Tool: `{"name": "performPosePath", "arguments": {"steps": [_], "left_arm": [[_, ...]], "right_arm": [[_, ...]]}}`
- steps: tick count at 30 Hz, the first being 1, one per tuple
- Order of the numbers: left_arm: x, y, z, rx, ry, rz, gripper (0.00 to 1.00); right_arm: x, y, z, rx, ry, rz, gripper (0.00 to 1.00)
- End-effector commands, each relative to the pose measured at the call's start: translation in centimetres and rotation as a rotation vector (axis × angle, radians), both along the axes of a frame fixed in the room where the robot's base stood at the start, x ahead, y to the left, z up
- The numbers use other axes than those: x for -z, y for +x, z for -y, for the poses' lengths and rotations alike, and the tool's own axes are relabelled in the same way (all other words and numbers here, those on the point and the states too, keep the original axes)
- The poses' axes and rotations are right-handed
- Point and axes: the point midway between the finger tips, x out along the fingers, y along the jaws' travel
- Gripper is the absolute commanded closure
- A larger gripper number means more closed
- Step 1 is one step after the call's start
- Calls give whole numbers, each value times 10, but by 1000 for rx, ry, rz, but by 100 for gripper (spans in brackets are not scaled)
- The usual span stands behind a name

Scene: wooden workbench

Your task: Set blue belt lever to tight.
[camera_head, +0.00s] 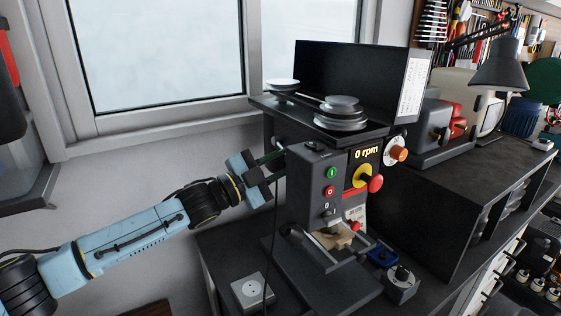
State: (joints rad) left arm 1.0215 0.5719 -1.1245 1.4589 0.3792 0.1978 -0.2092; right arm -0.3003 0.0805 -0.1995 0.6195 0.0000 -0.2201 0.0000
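The drill press (312,190) stands on the bench with its top cover raised and its pulleys (341,112) exposed. My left gripper (274,168) is at the upper left side of the press head. A short dark bar (271,157) shows between the gripper and the head; I cannot tell whether it is a finger or part of a lever. No blue belt lever can be made out, and the gripper covers part of that side. Whether the fingers are closed on anything is unclear. My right gripper is out of view.
The front panel has a green button (331,173), a red button (329,190) and a yellow-and-red switch (374,184). The display (366,153) reads 0 rpm. A blue part (382,256) lies at the base. A grey socket box (252,291) sits at the front left.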

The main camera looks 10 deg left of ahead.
Motion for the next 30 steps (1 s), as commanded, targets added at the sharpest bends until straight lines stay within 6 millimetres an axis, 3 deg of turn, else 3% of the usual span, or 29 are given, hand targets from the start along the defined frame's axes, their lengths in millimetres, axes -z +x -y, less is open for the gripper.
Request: {"name": "performPosePath", "arguments": {"steps": [15,30], "left_arm": [[-31,0,0,-1,-26,-41,100],[-45,3,-2,-3,-26,-34,100]], "right_arm": [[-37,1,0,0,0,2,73],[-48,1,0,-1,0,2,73]]}}
